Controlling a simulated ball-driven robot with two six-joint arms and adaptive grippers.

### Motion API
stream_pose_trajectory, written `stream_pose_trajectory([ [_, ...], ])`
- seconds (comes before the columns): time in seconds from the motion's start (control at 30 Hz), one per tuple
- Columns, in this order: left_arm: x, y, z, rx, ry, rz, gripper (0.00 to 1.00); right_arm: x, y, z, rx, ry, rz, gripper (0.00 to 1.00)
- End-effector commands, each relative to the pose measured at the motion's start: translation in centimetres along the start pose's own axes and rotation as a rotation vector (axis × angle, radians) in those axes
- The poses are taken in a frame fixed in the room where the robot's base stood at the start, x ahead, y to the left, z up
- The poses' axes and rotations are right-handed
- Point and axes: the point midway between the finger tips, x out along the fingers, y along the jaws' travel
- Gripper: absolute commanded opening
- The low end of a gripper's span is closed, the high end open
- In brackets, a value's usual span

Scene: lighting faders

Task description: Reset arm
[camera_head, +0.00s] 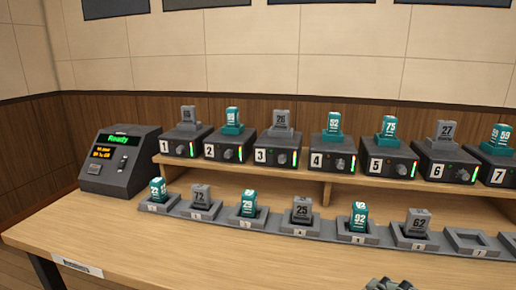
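My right gripper (390,284) shows only as a small dark grey tip at the bottom edge, right of centre. It is in front of the lower row of holders and apart from them. Most of it is cut off, so I cannot tell if it is open or shut. It appears to be the right one by its place. My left gripper is not in view.
Numbered grey dimmer boxes, such as box 4 (331,160), stand on a raised wooden shelf (240,168) with teal or grey blocks on top. Below, holders carry blocks such as teal 92 (359,217); holder 7 (472,242) is empty. A "Ready" console (118,162) stands left. The front desk top (200,255) is clear.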

Motion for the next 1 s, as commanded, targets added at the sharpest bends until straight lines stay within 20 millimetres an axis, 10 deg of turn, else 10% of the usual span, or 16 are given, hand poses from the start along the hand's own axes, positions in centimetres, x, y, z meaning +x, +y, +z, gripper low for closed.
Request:
stream_pose_trajectory([
  [0.2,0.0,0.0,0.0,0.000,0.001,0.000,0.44,-4.4,6.0,1.7,-0.553,-0.139,0.375,0.31],
  [0.57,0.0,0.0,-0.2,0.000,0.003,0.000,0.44,-13.8,11.7,0.6,-1.010,-0.392,0.841,0.31],
  [1.0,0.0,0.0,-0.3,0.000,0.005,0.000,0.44,-6.8,24.1,1.1,-0.970,-0.438,0.868,0.31],
])
